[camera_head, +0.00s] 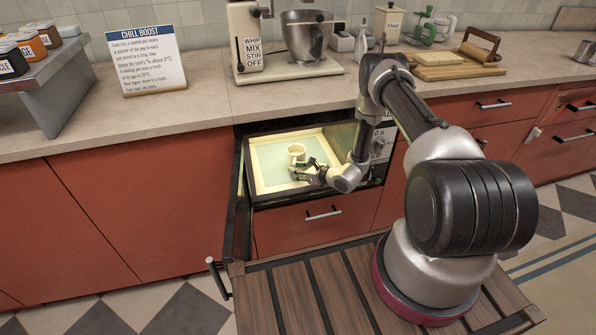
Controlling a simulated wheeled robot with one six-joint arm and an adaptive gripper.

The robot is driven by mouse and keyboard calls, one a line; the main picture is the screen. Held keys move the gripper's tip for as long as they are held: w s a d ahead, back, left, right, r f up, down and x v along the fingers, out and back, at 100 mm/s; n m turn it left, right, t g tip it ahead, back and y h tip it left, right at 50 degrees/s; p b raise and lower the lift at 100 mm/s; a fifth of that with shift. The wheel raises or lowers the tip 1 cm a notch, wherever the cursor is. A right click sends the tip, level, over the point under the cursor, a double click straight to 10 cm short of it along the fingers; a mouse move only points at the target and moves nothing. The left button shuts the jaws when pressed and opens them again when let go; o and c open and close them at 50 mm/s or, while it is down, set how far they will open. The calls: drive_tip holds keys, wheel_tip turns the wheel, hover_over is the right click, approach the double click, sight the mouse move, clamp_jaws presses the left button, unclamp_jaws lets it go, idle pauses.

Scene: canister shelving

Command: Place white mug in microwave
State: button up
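The white mug (296,150) stands upright inside the open microwave (256,176), on its pale floor plate. The microwave is built in below the counter, and its interior is lit. Its door (236,205) is swung open on the left. My gripper (301,169) reaches into the microwave from the right, with its fingers close to the lower right of the mug. The fingers are small and partly overlap the mug, so I cannot tell whether they touch it or how far apart they are.
The door handle (217,278) sticks out at the lower left. A drawer (300,230) is below the microwave. The counter above holds a sign (147,60), a stand mixer (285,45) and a wooden board (450,65). My arm fills the right side.

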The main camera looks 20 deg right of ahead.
drive_tip(key=shift+r, duration=0.15)
drive_tip(key=shift+s+d+r, duration=0.1)
drive_tip(key=shift+s+d, duration=0.1)
drive_tip(key=shift+s, duration=0.05)
drive_tip(key=v, duration=1.1)
drive_tip(key=s+a+r+n+g+y, duration=0.1)
drive_tip(key=s+a+r+n+g, duration=0.3)
drive_tip(key=r, duration=0.6)
drive_tip(key=s+a+r+n+g+y, duration=0.1)
drive_tip(key=s+r+n+y, duration=0.1)
drive_tip(key=r+n, duration=0.6)
drive_tip(key=s+a+r+n+g+y, duration=0.1)
drive_tip(key=s+a+r+n+g, duration=0.2)
drive_tip(key=r, duration=0.8)
drive_tip(key=s+d+r+n+g+h, duration=0.35)
drive_tip(key=s+r+n, duration=0.45)
drive_tip(key=s+r, duration=0.45)
drive_tip(key=s+d+r+n+t+h, duration=0.4)
drive_tip(key=s+d+r+n+h, duration=0.2)
drive_tip(key=s+d, duration=0.4)
drive_tip(key=shift+s+d+r+t+h, duration=0.4)
drive_tip(key=shift+s+r+h, duration=0.25)
drive_tip(key=shift+s+h, duration=0.45)
